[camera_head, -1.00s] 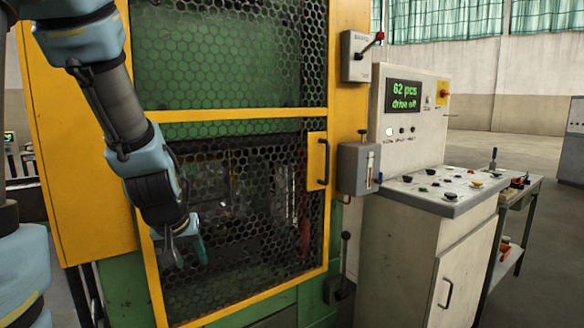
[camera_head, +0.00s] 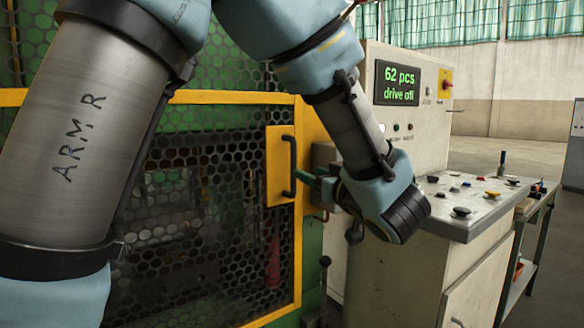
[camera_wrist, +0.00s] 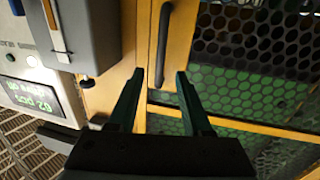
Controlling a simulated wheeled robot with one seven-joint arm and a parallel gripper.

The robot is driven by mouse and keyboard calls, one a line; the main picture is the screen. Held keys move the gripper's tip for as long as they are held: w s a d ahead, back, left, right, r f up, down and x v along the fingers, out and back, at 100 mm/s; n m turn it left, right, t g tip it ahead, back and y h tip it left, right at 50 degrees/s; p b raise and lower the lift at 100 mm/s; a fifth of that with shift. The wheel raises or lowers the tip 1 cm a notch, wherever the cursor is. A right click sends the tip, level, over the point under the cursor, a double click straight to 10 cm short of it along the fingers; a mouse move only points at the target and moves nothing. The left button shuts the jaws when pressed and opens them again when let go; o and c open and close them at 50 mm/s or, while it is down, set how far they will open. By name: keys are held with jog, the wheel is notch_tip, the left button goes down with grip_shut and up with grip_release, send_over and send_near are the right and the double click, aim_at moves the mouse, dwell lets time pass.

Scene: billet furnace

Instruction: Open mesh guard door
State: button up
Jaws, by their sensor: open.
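The mesh guard door (camera_head: 220,97) has a yellow frame with black hexagonal mesh and stands shut against the machine. Its black bar handle (camera_head: 290,166) sits on a yellow plate at the door's right edge. In the wrist view the handle (camera_wrist: 162,45) lies just beyond the fingertips, between their lines. My gripper (camera_head: 308,178) is at the right of the handle in the head view, pointing at it. In the wrist view my gripper (camera_wrist: 160,78) is open and empty, its two dark green fingers apart. I see no contact with the handle.
A grey box (camera_wrist: 85,30) is close beside the gripper in the wrist view. The control cabinet (camera_head: 395,265) with its display (camera_head: 397,83) and button panel (camera_head: 470,200) stands at the right, close to my wrist. A side table (camera_head: 530,210) is beyond it.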

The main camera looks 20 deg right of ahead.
aim_at(295, 167)
jog(key=w+p, duration=0.1)
jog(key=w, duration=0.8)
jog(key=shift+w, duration=0.25)
grip_shut()
dwell(1.0)
